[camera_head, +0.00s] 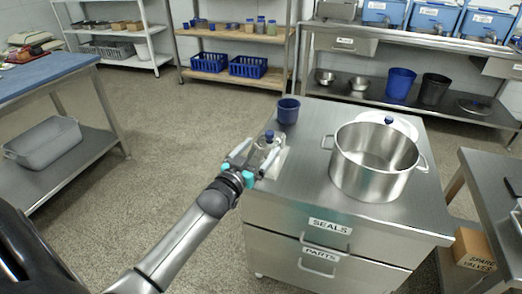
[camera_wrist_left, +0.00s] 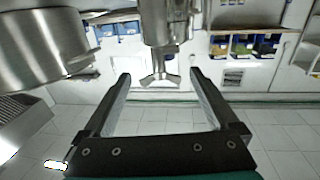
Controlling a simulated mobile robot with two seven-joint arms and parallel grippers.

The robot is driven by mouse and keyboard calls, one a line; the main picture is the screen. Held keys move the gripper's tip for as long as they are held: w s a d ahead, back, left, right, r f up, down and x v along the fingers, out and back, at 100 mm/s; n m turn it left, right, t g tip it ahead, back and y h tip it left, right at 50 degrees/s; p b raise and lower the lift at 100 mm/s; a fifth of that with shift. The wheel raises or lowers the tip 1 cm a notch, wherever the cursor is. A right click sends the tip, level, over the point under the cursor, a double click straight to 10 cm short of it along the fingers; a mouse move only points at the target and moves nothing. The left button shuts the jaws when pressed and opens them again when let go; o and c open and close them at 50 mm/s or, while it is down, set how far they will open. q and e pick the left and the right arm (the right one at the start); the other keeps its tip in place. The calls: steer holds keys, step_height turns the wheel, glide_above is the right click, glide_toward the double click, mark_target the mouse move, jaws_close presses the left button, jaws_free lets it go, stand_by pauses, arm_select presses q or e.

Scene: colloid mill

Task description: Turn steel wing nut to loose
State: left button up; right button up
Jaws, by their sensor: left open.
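The steel wing nut (camera_wrist_left: 160,79) shows in the left wrist view, with its two wings spread left and right below a round steel fitting (camera_wrist_left: 166,22). My left gripper (camera_wrist_left: 160,76) is open, with one finger on each side of the wing nut and visible gaps to both wings. How far the nut lies beyond the fingertips I cannot tell. In the head view my left gripper (camera_head: 262,154) is at the left edge of the steel drawer cabinet, around a small blue-topped piece (camera_head: 269,135). The wing nut cannot be made out there. My right gripper is not in view.
A large steel pot (camera_head: 372,178) and a blue cup (camera_head: 288,110) stand on the cabinet (camera_head: 295,190). A big steel cylinder (camera_wrist_left: 42,48) is left of the fitting in the wrist view. Floor is free left of the cabinet.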

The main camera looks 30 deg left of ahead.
arm_select(q)
steer(key=shift+w+a, duration=0.1)
steer(key=shift+w, duration=0.45)
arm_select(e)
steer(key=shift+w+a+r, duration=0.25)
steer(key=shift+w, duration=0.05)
arm_select(q)
steer(key=c, duration=1.4)
steer(key=shift+r+n+y+p, duration=0.1)
steer(key=shift+n+y+p, duration=0.4)
steer(key=shift+y, duration=0.3)
steer(key=shift+n+g+y+p, duration=0.3)
steer(key=shift+n+y, duration=0.1)
steer(key=shift+y, duration=0.2)
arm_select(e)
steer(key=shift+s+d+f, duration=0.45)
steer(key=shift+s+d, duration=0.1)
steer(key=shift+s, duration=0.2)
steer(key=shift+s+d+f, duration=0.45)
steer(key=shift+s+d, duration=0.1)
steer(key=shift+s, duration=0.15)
arm_select(q)
steer(key=o, duration=1.4)
